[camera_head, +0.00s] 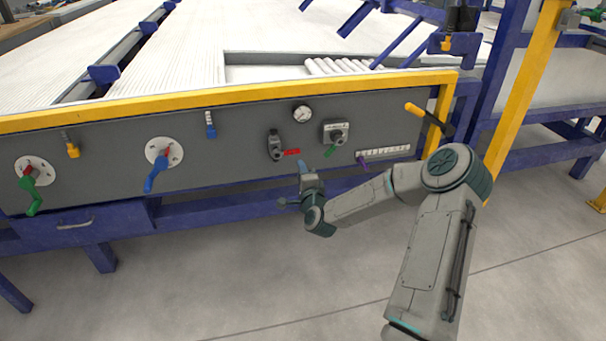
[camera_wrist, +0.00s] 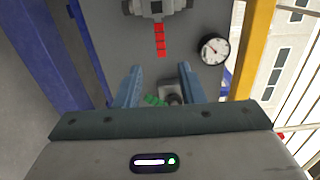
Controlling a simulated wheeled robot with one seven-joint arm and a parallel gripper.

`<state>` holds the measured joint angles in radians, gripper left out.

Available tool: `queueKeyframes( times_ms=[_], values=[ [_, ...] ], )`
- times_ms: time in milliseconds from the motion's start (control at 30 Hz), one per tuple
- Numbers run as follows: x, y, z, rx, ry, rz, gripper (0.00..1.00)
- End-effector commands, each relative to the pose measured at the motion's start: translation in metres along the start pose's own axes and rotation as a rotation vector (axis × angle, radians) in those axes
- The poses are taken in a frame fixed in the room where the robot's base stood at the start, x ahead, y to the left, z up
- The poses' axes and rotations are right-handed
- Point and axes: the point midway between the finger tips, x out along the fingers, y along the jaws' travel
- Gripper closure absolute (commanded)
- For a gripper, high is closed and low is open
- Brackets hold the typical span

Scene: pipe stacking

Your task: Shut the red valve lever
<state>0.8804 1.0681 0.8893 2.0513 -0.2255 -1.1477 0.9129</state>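The red valve lever (camera_head: 291,152) sticks out to the right, roughly level, from its dark valve body (camera_head: 275,145) on the grey panel. In the wrist view the red lever (camera_wrist: 160,40) lies beyond my fingertips, pointing from the valve body (camera_wrist: 157,8) toward the gap between them. My gripper (camera_head: 303,168) is just below and right of the red lever in the head view. In the wrist view my gripper (camera_wrist: 160,70) has its two blue fingers spread apart, with nothing held. Whether a finger touches anything is unclear.
A green lever (camera_head: 329,151) is close on the right; the green lever (camera_wrist: 155,100) also shows between my fingers in the wrist view. A gauge (camera_head: 302,114) sits above. A purple lever (camera_head: 362,161), blue lever (camera_head: 155,178) and yellow rail (camera_head: 230,96) are on the panel.

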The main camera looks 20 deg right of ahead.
Motion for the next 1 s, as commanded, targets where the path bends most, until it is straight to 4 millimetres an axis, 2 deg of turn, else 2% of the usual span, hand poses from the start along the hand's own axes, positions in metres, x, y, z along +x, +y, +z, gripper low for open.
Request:
queueKeyframes(
  times_ms=[200, 700, 833, 1000],
  values=[
    [-0.017, 0.0, 0.0, 0.0, 0.0, 0.001, 0.65],
    [-0.018, -0.002, 0.001, -0.005, -0.004, 0.002, 0.65],
    [-0.02, -0.015, 0.016, -0.074, -0.055, 0.042, 0.65],
    [-0.034, -0.045, 0.053, -0.298, -0.206, 0.176, 0.65]
  ],
)
